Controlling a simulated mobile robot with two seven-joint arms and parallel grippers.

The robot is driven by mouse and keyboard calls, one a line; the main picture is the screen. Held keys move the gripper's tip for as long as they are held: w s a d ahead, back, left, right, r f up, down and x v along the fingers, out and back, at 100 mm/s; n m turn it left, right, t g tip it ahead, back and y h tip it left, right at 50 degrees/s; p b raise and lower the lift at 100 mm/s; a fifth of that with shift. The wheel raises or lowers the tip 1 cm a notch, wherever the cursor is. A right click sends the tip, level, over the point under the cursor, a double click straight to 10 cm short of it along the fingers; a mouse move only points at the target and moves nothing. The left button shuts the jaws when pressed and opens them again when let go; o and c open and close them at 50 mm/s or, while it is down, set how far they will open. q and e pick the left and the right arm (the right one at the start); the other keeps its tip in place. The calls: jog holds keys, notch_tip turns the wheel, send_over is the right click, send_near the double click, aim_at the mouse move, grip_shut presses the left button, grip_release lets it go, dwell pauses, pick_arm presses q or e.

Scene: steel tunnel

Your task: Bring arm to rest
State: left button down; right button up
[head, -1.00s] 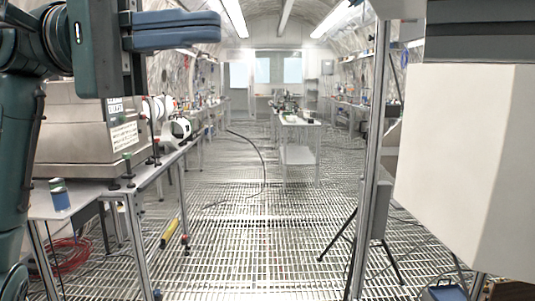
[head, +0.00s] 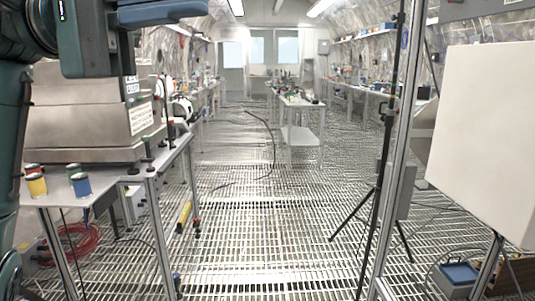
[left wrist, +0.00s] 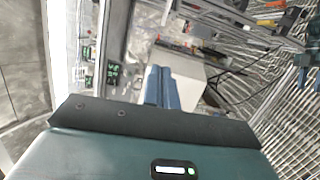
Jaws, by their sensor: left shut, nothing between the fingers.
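My left arm comes in at the left edge of the head view. My left gripper (head: 165,12) is raised at the top left, its blue fingers together and empty, partly cut off by the top edge. In the left wrist view the two blue fingers (left wrist: 162,88) lie side by side with nothing between them.
Small cans, including a blue one (head: 81,185) and a yellow one (head: 36,185), stand on the left bench beside a large steel machine (head: 90,110). A metal post (head: 400,150) and white panel (head: 490,140) stand at right.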

pick_arm(q)
jog(key=w+f+n+t+h+p, duration=0.5)
jog(key=w+n+h, duration=0.4)
jog(key=n, duration=0.9)
jog(key=w+a+f+n+t+y+p, duration=0.25)
jog(key=f+n+t+y, duration=0.65)
jog(key=n, duration=0.7)
jog(key=w+a+f+n+t+y+p, duration=0.2)
jog(key=w+f+n+t+y+p, duration=0.2)
jog(key=f+n+t, duration=0.8)
jog(key=s+a+f+n+g+y+p, duration=0.1)
jog(key=s+f+n+g+y+p, duration=0.15)
jog(key=f+n+y, duration=0.45)
jog(key=s+a+f+n+g+y+p, duration=0.1)
jog(key=s+f+n+g+y, duration=0.2)
jog(key=n, duration=0.6)
jog(key=s+f+n+g+p, duration=0.2)
jog(key=s+f+n+g, duration=0.5)
jog(key=s+f, duration=0.7)
jog(key=shift+s+d+f+n+y, duration=0.2)
jog(key=shift+s+f+n+y, duration=0.15)
jog(key=shift+s+n, duration=0.2)
pick_arm(e)
jog(key=r+g, duration=0.2)
jog(key=r+g+h, duration=0.1)
jog(key=r, duration=0.1)
jog(key=shift+w+g, duration=0.25)
jog(key=shift+g, duration=0.05)
